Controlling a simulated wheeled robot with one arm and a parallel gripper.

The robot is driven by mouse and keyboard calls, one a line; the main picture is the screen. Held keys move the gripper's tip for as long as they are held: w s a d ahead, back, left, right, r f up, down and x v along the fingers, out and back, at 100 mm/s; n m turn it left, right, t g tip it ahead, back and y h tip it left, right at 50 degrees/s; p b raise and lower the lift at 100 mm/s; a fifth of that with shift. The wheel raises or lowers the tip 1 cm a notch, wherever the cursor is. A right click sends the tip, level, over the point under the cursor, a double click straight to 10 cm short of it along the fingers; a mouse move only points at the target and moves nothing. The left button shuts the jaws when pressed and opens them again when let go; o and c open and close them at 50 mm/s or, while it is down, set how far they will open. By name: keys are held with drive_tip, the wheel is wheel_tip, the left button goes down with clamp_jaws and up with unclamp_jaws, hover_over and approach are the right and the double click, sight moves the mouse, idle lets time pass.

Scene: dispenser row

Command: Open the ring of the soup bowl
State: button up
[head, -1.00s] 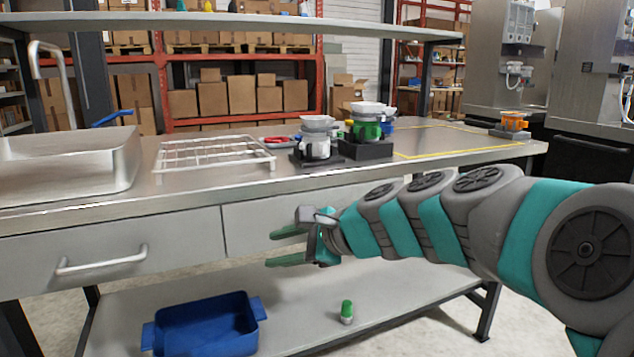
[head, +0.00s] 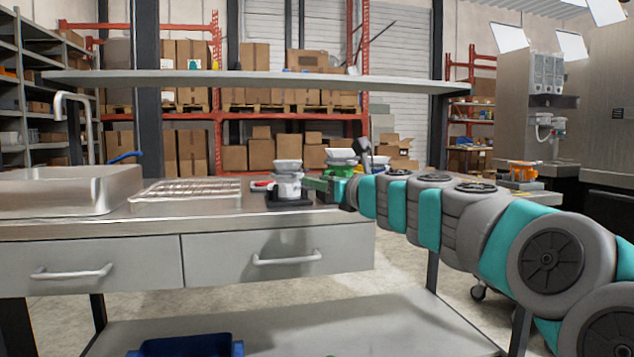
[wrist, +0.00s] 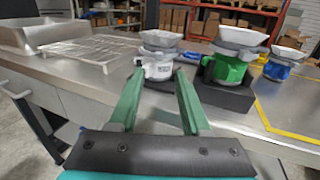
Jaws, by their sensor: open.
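A white ring-shaped holder (head: 288,188) stands on a black block on the steel counter, with a pale bowl (head: 288,165) on top. The holder also shows ahead in the wrist view (wrist: 157,67), its bowl (wrist: 160,40) above it. A green holder with a bowl (wrist: 229,68) stands to its right on a black block. I cannot tell from the frames which one is the soup bowl. My gripper (wrist: 160,77) is open and empty, its two green fingers pointing at the white holder, apparently just short of it. In the head view my gripper (head: 322,185) is at counter height.
A blue holder with a bowl (wrist: 277,68) stands farther right, by yellow counter markings. A wire rack (head: 185,192) and a sink (head: 70,190) are at the left. An orange holder (head: 522,175) stands far right. A shelf (head: 260,82) runs above the counter.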

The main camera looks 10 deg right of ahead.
sight(299, 177)
drive_tip(key=x, duration=0.7)
drive_tip(key=shift+w+a+f, duration=0.15)
drive_tip(key=shift+w+a, duration=0.05)
drive_tip(key=shift+c, duration=0.4)
clamp_jaws()
